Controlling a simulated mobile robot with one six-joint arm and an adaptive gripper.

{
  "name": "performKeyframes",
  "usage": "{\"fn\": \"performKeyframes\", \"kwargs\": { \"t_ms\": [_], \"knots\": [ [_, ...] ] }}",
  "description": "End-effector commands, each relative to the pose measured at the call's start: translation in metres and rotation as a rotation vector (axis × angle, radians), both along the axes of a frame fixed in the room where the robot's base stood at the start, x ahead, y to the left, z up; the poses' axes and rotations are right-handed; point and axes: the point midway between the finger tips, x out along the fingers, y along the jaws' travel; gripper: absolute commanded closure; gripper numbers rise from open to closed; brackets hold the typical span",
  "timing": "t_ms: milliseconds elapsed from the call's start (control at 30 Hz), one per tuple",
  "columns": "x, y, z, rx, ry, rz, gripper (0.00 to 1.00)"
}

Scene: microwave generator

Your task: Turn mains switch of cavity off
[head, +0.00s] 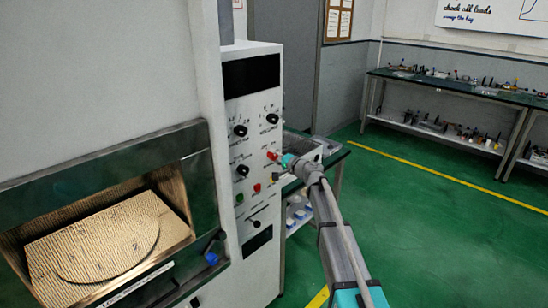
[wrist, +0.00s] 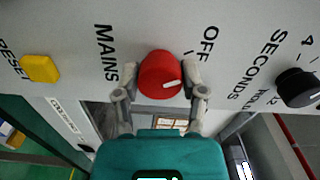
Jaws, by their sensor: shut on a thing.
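The mains switch is a red round knob (wrist: 160,75) on the light grey control panel (wrist: 235,35). The word MAINS is printed on its left and OFF on its right in the wrist view. A white pointer line on the knob's face lies toward its right side. My gripper (wrist: 161,82) is shut on the knob, with one finger on either side. In the head view the red knob (head: 272,155) sits midway down the panel, with my gripper (head: 284,159) at it from the right.
A yellow button (wrist: 39,68) and a black knob (wrist: 297,88) flank the mains knob. More black knobs (head: 240,130), a green button (head: 239,198) and a lever (head: 254,223) are on the panel. The cavity (head: 100,240) is at left. A bench (head: 335,160) stands behind my arm.

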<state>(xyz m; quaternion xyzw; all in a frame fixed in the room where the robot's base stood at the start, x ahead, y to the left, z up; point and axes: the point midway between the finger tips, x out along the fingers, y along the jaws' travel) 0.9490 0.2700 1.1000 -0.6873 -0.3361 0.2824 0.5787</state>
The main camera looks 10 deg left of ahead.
Motion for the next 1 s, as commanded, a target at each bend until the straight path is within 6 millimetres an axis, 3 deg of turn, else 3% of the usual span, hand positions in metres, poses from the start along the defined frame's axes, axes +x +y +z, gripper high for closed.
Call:
{"fn": "performKeyframes", "kwargs": {
  "t_ms": [267,300,467,1000],
  "knots": [
    [0.0012,0.0002,0.0001,-0.001,-0.002,-0.001,0.94],
    [0.0010,0.0002,0.0001,-0.001,-0.002,-0.001,0.41],
    [0.0009,0.0000,0.0000,0.000,-0.001,-0.001,0.12],
    [-0.0029,-0.0044,-0.0001,-0.001,0.000,-0.001,0.12]
  ]
}}
